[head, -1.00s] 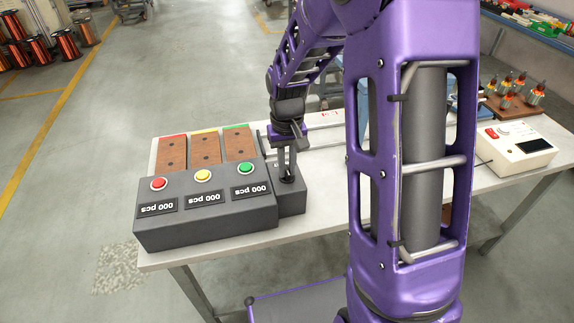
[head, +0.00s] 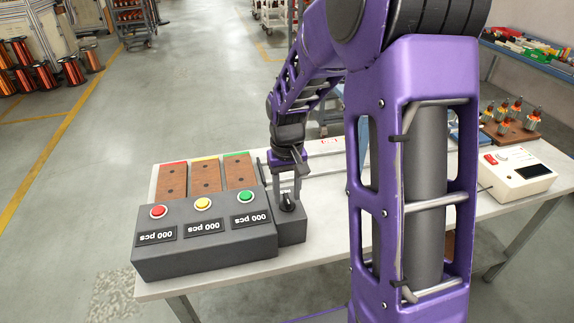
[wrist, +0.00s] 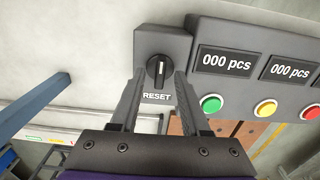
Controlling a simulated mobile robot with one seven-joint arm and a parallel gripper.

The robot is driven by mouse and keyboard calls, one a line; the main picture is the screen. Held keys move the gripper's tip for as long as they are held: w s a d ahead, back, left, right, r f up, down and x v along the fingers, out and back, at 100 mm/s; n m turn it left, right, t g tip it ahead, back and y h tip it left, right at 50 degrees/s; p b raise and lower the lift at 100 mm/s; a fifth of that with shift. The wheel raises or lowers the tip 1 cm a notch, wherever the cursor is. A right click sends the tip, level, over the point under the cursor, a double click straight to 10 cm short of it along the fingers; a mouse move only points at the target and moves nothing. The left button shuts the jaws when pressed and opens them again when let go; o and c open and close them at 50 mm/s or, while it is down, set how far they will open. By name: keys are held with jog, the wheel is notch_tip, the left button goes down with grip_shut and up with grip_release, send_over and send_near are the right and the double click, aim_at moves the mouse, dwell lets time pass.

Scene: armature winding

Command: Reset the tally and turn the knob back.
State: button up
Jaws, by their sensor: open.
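The tally box (head: 205,252) is a dark grey housing on the table, with red, yellow and green buttons. Its displays (head: 204,227) all read "000 pcs"; two of them show in the wrist view (wrist: 225,62). The black reset knob (head: 288,201) sits on a smaller grey block at the box's right end. In the wrist view the knob (wrist: 159,71) has a white pointer mark standing nearly upright, with "RESET" printed below. My gripper (head: 287,197) is above the knob block. In the wrist view its fingers (wrist: 158,82) are open, with the knob between or just beyond their tips; contact cannot be told.
Three brown boards (head: 206,177) with coloured edges lie behind the box. A white meter (head: 517,171) and a wooden board (head: 511,133) with several armatures stand at the table's right. A blue bar shows in the wrist view (wrist: 42,106).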

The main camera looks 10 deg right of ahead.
aim_at(287, 198)
notch_tip(287, 198, up, 16)
jog(key=p, duration=0.1)
jog(key=shift+r+p, duration=0.25)
jog(key=shift+p, duration=0.1)
